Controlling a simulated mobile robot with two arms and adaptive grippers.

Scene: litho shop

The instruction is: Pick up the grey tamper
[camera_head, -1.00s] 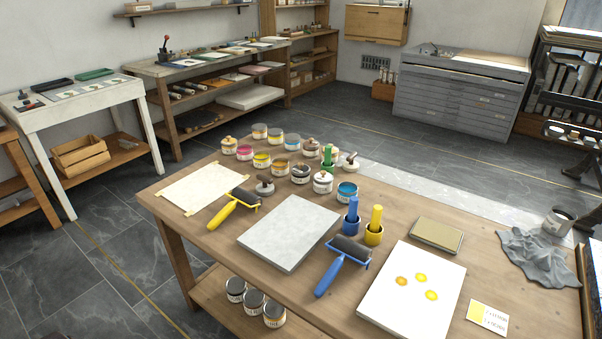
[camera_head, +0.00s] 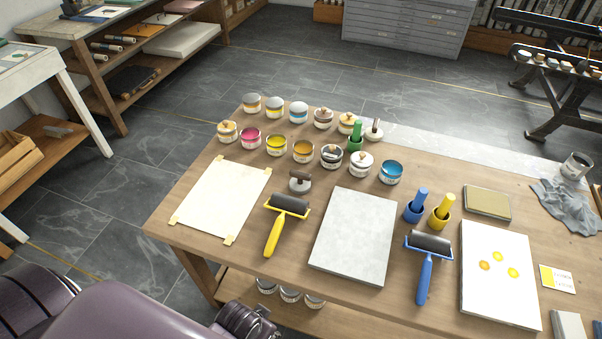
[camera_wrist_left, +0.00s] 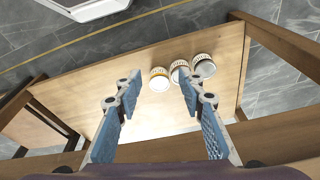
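A grey tamper (camera_head: 300,182) with a dark knob stands upright on the wooden table in the head view, behind the yellow-handled roller and beside the paper sheet. A paler, similar knobbed piece (camera_head: 374,131) stands farther back by the cans. My left arm comes in at the lower left of the head view, with its end low at the table's front edge, well apart from the tamper. In the left wrist view my left gripper (camera_wrist_left: 159,88) is open, with nothing between its fingers. The tamper is not in that view. My right gripper is not in view.
Around the tamper are the yellow-handled roller (camera_head: 279,223), a taped paper sheet (camera_head: 221,197), a grey slab (camera_head: 355,237) and several ink cans (camera_head: 303,151). A blue-handled roller (camera_head: 425,266) lies farther right. Cans (camera_wrist_left: 203,66) stand on the lower shelf (camera_wrist_left: 125,73).

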